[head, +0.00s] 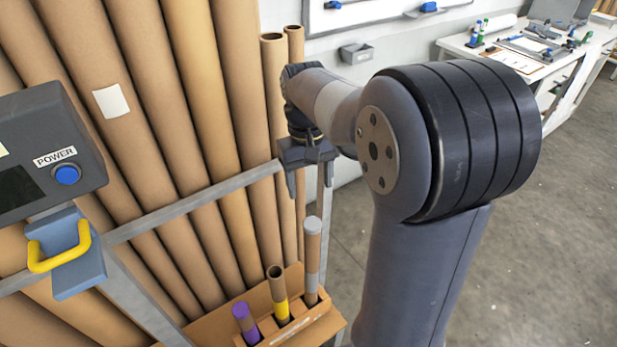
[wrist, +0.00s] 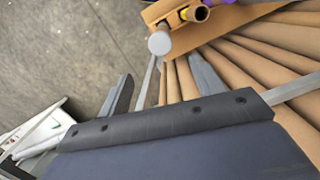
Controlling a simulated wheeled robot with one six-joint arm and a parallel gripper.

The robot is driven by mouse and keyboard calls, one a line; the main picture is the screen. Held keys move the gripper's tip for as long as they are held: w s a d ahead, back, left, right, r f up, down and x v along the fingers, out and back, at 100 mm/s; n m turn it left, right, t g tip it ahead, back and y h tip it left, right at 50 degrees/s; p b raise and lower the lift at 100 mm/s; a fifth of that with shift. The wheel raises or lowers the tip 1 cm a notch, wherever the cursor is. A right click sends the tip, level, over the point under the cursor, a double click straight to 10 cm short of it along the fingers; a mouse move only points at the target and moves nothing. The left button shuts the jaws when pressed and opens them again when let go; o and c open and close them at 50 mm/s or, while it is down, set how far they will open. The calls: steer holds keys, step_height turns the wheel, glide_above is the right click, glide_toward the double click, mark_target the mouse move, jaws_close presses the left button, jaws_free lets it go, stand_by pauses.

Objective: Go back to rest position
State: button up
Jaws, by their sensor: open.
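My gripper (head: 308,188) is in the middle of the head view, pointing down with its two fingers apart and nothing between them. It hangs above a cardboard box (head: 326,327) that holds several short tubes. One tube has a grey cap (head: 312,226), one has a yellow band (head: 281,311), and one has a purple end (head: 242,312). In the wrist view my gripper (wrist: 163,85) also shows open fingers. The grey cap (wrist: 159,43) shows beyond them, apart from the fingers. My arm hides part of the floor and wall.
Tall cardboard tubes (head: 195,100) lean behind a metal rail (head: 190,203) on the left. A grey panel with a blue POWER button (head: 66,174) and a yellow handle (head: 60,261) stands at far left. A white workbench (head: 510,55) is at back right. Floor at right is clear.

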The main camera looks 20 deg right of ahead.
mark_target(313, 224)
steer(key=shift+f, duration=0.15)
steer(key=f, duration=0.3)
steer(key=f+p, duration=0.1)
steer(key=f, duration=0.2)
steer(key=s+f, duration=0.1)
steer(key=f, duration=0.2)
steer(key=shift+s+d+f, duration=0.1)
steer(key=shift+f, duration=0.2)
steer(key=shift+s+r+p, duration=0.1)
steer(key=shift+r+p, duration=0.1)
steer(key=shift+p, duration=0.15)
